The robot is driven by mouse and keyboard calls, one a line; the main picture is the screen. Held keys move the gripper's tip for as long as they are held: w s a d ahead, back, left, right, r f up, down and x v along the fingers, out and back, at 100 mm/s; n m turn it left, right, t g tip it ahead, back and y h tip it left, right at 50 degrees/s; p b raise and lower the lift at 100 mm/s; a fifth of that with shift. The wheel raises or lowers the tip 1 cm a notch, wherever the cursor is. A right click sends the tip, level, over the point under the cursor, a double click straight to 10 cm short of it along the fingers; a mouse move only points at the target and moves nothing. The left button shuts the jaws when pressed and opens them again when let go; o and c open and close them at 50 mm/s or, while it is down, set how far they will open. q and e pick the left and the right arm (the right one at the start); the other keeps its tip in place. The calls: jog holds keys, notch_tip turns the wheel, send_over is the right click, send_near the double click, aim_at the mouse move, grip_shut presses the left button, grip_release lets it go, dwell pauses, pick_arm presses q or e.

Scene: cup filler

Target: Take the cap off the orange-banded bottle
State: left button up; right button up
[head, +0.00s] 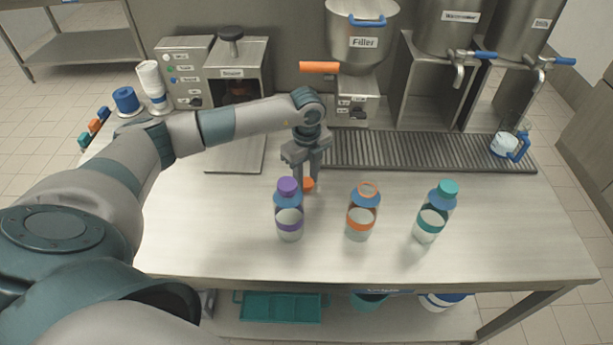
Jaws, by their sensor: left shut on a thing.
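The orange-banded bottle (359,223) stands upright on the table, in the middle of three bottles. Its top shows an open neck with an orange rim and no solid cap. My left gripper (306,181) points down behind and between the purple-banded bottle and the orange-banded bottle. It is shut on a small orange cap (308,184), which shows between the fingertips, partly hidden by the purple-capped bottle. The cap is apart from the orange-banded bottle, to its left. I cannot tell how high it is above the table. My right gripper is not in view.
A purple-capped bottle (289,216) stands on the left and a teal-capped bottle (432,220) on the right. Behind are a drain grate (420,152), the filler (362,45), a sealer-like machine (238,60) and a mug (505,146). The front table strip is clear.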

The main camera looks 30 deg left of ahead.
aim_at(307, 182)
pick_arm(q)
jog(key=shift+f, duration=0.2)
jog(key=o, duration=1.2)
jog(key=shift+r, duration=0.1)
jog(key=shift+r, duration=0.4)
notch_tip(307, 182, up, 6)
jog(key=shift+r+b, duration=0.15)
jog(key=shift+b, duration=1.1)
jog(key=shift+r, duration=0.35)
